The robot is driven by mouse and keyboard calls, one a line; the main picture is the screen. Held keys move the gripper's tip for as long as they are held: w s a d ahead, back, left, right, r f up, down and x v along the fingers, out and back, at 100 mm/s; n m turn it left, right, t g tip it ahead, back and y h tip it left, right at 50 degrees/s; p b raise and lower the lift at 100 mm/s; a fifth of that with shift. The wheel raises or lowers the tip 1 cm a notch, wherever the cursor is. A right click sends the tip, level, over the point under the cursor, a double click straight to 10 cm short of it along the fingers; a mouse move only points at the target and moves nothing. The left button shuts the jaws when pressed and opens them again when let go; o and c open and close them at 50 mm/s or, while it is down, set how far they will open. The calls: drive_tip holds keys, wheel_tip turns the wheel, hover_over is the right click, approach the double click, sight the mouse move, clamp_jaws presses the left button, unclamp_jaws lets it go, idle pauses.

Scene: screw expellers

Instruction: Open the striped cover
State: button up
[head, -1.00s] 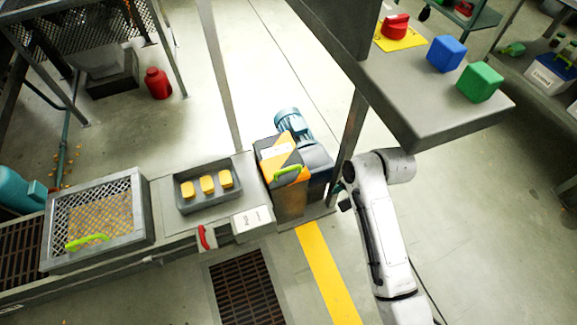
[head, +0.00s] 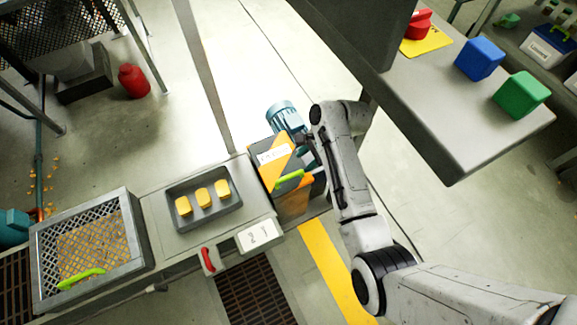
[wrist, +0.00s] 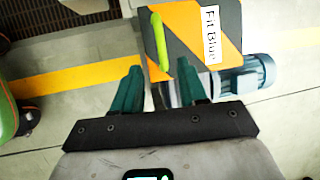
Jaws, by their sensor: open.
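The striped cover (head: 266,178), dark grey with orange stripes, sits on the housing at the right end of the machine and looks closed. It has a bright green bar handle (head: 290,180) and a white label. In the wrist view the cover (wrist: 185,22) is at top centre, with its handle (wrist: 160,42) upright and the label reading "Fit Blue". My gripper (wrist: 161,76) is open, its two teal fingers apart. The handle's lower end appears between the fingertips; I cannot tell the depth gap. In the head view my arm partly hides the gripper beside the cover.
A blue motor (head: 284,116) stands behind the cover. A grey tray (head: 178,190) with yellow blocks, a red lever (head: 208,259) and a mesh cover (head: 128,222) with a green handle lie left. A grey shelf (head: 450,150) with coloured blocks overhangs the right.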

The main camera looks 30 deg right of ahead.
sight(290, 176)
drive_tip(key=b+x, duration=0.3)
drive_tip(key=x, duration=0.7)
drive_tip(key=shift+f, duration=0.15)
drive_tip(key=shift+c, duration=0.4)
drive_tip(key=shift+s, duration=0.1)
clamp_jaws()
